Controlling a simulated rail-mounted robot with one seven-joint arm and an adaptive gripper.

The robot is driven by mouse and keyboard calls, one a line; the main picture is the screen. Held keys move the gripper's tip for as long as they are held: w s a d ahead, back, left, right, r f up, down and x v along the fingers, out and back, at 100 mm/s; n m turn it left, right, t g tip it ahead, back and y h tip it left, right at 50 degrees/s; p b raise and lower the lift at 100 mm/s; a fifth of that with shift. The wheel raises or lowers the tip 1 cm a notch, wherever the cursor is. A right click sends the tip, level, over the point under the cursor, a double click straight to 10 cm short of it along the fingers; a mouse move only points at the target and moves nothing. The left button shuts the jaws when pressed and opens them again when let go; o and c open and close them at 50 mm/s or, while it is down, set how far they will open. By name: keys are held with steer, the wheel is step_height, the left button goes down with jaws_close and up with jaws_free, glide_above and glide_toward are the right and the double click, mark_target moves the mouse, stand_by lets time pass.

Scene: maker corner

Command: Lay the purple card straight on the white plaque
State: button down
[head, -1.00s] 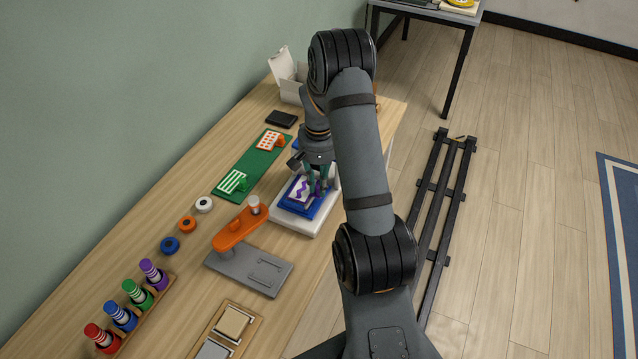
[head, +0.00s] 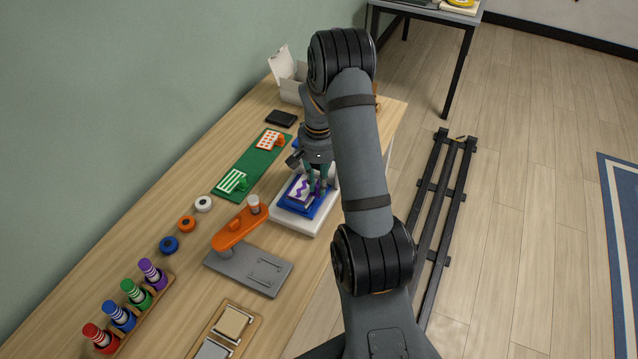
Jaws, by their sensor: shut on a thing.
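The purple card (head: 299,189), white with a purple zigzag, shows above a blue block or tray that lies on a white slab (head: 293,223), which I take for the white plaque. My gripper (head: 317,192) points down at the card's right side and is shut on it. The fingers and wrist hide the card's right part and the exact grip. I cannot tell whether the card touches the blue surface below it.
A green mat (head: 224,189) with a green-striped card (head: 231,180) and a red-dotted card (head: 268,138) lies left of the slab. An orange-armed press (head: 238,232) stands in front. A black box (head: 281,118) and an open white box (head: 288,85) lie behind.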

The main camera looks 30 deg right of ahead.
steer(key=shift+f+b, duration=0.5)
steer(key=shift+b, duration=0.05)
stand_by(0.4)
steer(key=c, duration=1.6)
jaws_free()
steer(key=shift+r, duration=0.1)
step_height(320, 180, up, 12)
steer(key=shift+f, duration=0.1)
step_height(320, 180, down, 12)
steer(key=shift+r+p, duration=0.3)
steer(key=shift+p, duration=0.05)
steer(key=shift+f+b, duration=0.15)
steer(key=shift+b, duration=0.3)
